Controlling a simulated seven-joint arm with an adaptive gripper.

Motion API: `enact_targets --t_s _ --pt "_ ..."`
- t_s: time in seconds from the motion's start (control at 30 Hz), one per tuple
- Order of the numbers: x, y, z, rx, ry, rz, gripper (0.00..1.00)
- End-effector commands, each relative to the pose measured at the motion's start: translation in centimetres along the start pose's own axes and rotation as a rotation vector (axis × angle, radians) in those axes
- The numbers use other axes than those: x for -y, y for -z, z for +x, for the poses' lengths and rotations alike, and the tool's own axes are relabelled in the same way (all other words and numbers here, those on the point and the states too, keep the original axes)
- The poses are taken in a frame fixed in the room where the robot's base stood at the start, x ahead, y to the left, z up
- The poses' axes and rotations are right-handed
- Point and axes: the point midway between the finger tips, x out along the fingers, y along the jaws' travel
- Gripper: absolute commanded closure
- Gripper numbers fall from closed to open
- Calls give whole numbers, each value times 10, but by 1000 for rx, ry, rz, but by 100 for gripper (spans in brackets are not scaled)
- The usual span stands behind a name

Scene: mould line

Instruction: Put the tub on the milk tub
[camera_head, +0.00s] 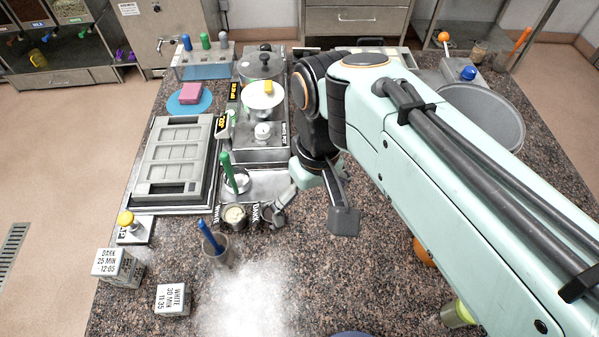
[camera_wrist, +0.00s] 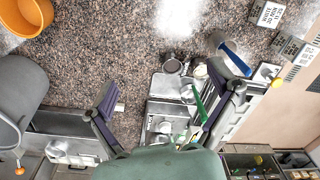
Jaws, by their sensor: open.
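I cannot tell for sure which vessel is the tub and which is the milk tub. A small round tub with pale contents (camera_head: 235,214) stands at the front of the steel station, beside small dark labels that are hard to read. A second small dark tub shows in the wrist view (camera_wrist: 173,66), beside the pale one (camera_wrist: 200,71). Just behind, a steel pan holds a green-handled tool (camera_head: 228,170). My gripper (camera_head: 310,213) is open and empty, at the right of the small tubs; one finger overlaps the second tub. Its spread fingers also show in the wrist view (camera_wrist: 170,88).
A cup with a blue-handled tool (camera_head: 214,248) stands in front, near white powder (camera_head: 248,300) and a white labelled block (camera_head: 173,299). A grey mould tray (camera_head: 143,180) lies left, a large grey bowl (camera_head: 485,112) right. An orange bowl (camera_wrist: 25,17) shows in the wrist view.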

Motion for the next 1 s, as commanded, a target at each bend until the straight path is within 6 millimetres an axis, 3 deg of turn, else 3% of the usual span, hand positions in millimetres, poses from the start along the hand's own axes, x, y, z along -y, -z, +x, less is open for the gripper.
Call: enact_targets --t_s 0.03,0.1,0.2,0.3,1.0 --pt "-9 -31 5 -8 4 93 12" --pt "-13 -62 15 -11 10 195 12" --pt "-13 -92 28 -15 15 293 12" --pt "-12 -105 36 -15 19 340 12" --pt "-11 -108 38 -13 20 348 12"
